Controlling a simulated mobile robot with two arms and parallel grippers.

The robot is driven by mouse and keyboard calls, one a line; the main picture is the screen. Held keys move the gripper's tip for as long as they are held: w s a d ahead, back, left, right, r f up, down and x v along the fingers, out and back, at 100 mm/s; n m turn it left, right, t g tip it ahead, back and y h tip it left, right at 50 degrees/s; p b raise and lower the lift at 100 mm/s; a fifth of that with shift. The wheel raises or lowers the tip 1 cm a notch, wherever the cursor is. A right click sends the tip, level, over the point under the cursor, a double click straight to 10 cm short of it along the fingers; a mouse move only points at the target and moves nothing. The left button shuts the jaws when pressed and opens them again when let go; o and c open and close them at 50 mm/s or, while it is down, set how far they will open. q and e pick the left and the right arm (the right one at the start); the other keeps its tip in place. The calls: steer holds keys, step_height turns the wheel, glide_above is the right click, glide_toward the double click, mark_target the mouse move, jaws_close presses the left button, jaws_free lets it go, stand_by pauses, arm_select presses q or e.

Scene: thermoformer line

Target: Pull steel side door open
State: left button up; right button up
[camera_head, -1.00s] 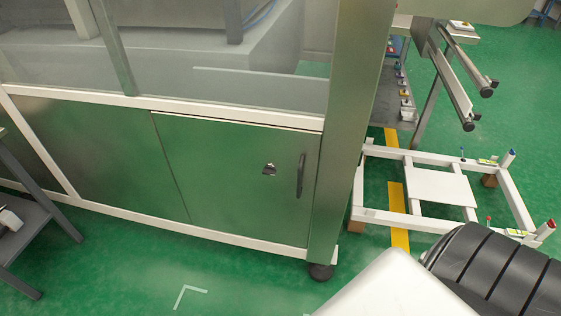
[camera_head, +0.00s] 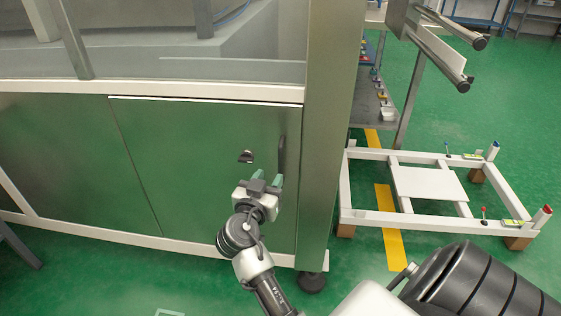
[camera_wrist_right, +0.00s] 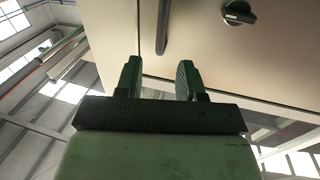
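The steel side door (camera_head: 190,150) is the right-hand lower panel of the machine, and it looks shut in its frame. Its dark vertical handle (camera_head: 282,157) is near the door's right edge, with a small dark latch (camera_head: 246,156) to its left. My right gripper (camera_head: 266,181) is just below the handle in the head view, its fingers apart and empty. In the right wrist view the open fingers (camera_wrist_right: 157,80) point toward the door (camera_wrist_right: 205,60); the handle (camera_wrist_right: 162,28) lies beyond them, between their lines, and the latch (camera_wrist_right: 238,12) is to the right. My left gripper is out of view.
A steel post (camera_head: 325,130) with a black foot (camera_head: 311,282) stands right of the door. A low white frame (camera_head: 375,218) sits on the floor further right. Green floor in front of the door is mostly clear.

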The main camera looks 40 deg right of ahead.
mark_target(280, 159)
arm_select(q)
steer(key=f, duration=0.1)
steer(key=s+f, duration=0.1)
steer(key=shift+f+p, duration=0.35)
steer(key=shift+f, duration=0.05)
arm_select(e)
steer(key=x, duration=0.9)
steer(key=shift+w, duration=0.1)
steer(key=shift+c, duration=0.3)
jaws_close()
